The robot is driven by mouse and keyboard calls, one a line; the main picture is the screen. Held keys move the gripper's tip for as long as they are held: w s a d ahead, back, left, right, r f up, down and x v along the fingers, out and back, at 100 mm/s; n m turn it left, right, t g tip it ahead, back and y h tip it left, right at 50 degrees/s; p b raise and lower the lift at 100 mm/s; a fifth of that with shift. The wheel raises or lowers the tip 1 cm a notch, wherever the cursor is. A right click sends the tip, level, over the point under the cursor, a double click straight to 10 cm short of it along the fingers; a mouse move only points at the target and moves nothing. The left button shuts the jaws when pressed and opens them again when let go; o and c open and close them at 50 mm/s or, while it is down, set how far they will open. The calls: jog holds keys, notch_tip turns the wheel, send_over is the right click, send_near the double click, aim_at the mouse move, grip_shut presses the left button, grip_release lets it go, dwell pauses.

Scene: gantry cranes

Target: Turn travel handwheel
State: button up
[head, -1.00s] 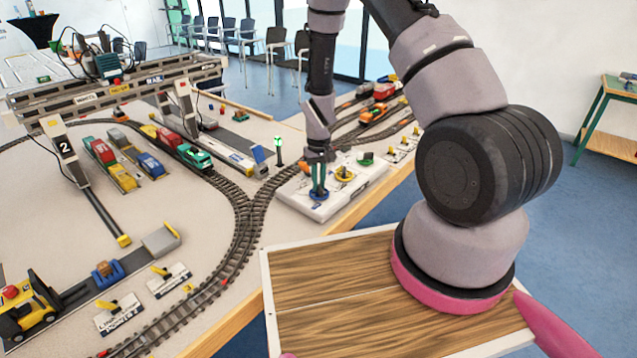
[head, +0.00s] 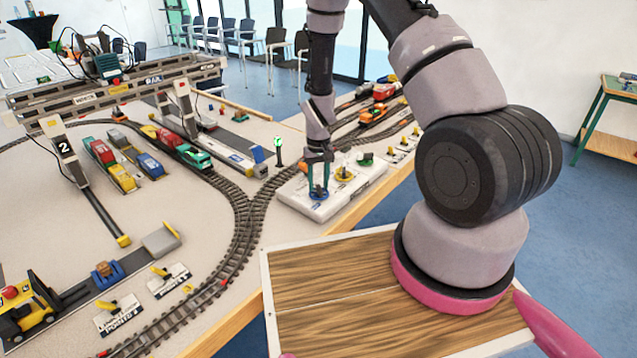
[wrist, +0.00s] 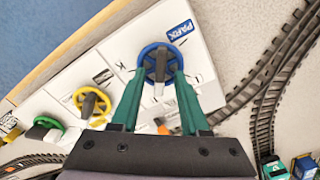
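The control box (head: 300,207) is white and sits at the table's right edge in the head view. It carries a blue handwheel (head: 319,193), a yellow one (head: 344,174) and a green one (head: 365,160). I cannot read which one is marked travel. My gripper (head: 318,186) points down over the blue handwheel. In the wrist view, the green fingers of my gripper (wrist: 159,74) stand apart, one at each side of the blue handwheel (wrist: 160,50). A grey handle (wrist: 158,88) shows between them. Contact with the rim cannot be made out.
The yellow handwheel (wrist: 92,103) and green handwheel (wrist: 45,130) lie left of my gripper in the wrist view. Curved rails (head: 245,225) run left of the box.

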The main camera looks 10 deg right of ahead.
aim_at(319, 185)
notch_tip(319, 185, up, 11)
dwell(0.5)
jog(key=shift+f, duration=0.1)
